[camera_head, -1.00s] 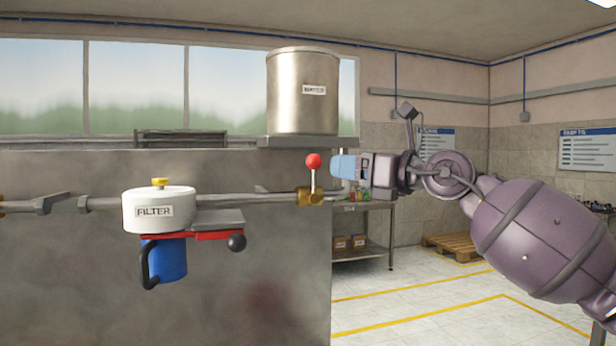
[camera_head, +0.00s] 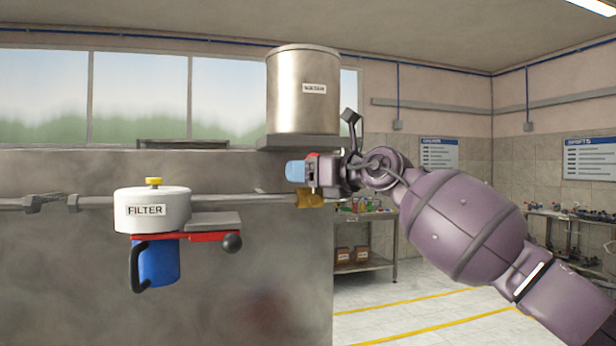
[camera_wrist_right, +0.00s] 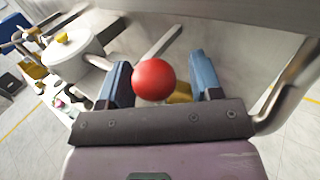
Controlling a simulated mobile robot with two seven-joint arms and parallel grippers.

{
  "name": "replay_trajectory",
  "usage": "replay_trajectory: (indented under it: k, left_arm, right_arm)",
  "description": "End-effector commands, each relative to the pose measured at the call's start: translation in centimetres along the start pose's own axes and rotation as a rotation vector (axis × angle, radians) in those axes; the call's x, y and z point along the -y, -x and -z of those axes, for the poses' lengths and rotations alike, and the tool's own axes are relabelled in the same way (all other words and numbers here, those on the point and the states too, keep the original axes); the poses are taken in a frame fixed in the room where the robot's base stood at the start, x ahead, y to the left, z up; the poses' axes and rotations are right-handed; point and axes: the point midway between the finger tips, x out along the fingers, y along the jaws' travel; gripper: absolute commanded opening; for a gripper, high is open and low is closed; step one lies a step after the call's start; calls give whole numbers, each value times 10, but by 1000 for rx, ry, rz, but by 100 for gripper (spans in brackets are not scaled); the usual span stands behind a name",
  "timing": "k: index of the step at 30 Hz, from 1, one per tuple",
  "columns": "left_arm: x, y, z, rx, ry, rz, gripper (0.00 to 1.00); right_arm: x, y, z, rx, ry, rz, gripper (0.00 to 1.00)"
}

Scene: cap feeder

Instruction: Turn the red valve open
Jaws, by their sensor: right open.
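The red valve's round knob (camera_wrist_right: 154,79) lies between the two blue fingers of my right gripper (camera_wrist_right: 159,84) in the right wrist view, nearer the left finger. Whether a finger touches it, I cannot tell. In the head view my right gripper (camera_head: 300,171) is at the valve and hides most of the knob and its lever. The brass valve body (camera_head: 311,198) shows just below the fingers, on the pipe. The right gripper is open. My left gripper is not in view.
A white filter housing (camera_head: 153,211) with a blue cup (camera_head: 160,262) and a red bar with a black knob (camera_head: 232,242) is to the left. A metal tank (camera_head: 303,95) stands on a shelf above the valve. A pipe (camera_head: 232,199) runs along the grey wall.

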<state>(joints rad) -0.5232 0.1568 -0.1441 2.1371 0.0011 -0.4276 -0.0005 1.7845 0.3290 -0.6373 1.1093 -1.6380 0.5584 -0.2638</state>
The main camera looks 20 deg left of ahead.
Motion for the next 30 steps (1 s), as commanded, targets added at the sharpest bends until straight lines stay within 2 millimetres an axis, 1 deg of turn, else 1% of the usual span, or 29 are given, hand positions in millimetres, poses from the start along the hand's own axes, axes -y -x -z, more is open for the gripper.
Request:
replay_trajectory:
  k: [3,10,11,22,26,30]
  left_arm:
    - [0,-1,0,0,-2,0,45]
    - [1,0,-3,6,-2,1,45]
    - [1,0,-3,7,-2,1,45]
    - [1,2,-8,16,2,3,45]
    - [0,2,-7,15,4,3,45]
    - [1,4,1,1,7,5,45]
  right_arm:
    - [0,-3,0,0,0,0,59]
    - [0,-3,-1,1,1,0,59]
    - [0,-3,-1,1,1,0,57]
    - [0,-3,-1,0,0,0,1]
    - [0,-3,-1,1,-1,0,0]
    - [0,-1,-3,25,-38,-1,0]
